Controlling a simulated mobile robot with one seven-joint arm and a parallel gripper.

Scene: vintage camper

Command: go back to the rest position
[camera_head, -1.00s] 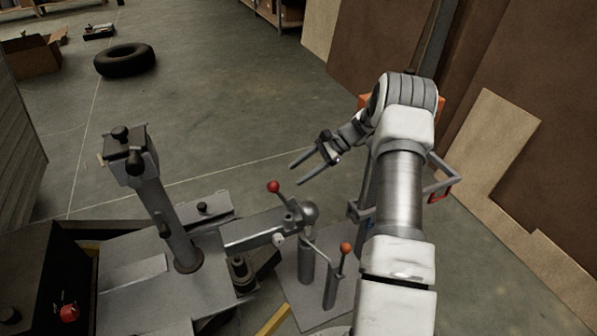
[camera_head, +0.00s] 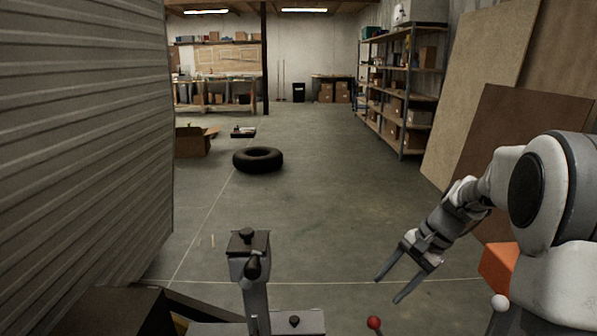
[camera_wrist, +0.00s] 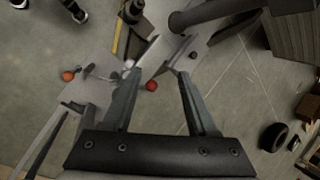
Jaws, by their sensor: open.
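My gripper (camera_head: 388,287) is open and empty at the lower right of the head view, held in the air above the concrete floor. Its two fingers point down and to the left. In the wrist view the open fingers (camera_wrist: 160,82) frame a red knob (camera_wrist: 152,86) and grey metal parts below, with nothing between them in contact that I can see. The red knob also shows at the bottom of the head view (camera_head: 374,322), just below and apart from the fingertips.
A grey metal post with dark knobs (camera_head: 249,262) stands at the bottom centre. A corrugated wall (camera_head: 80,140) fills the left. Brown boards (camera_head: 510,140) lean at the right near my arm. A tyre (camera_head: 258,160) lies on the open floor (camera_head: 320,205) ahead.

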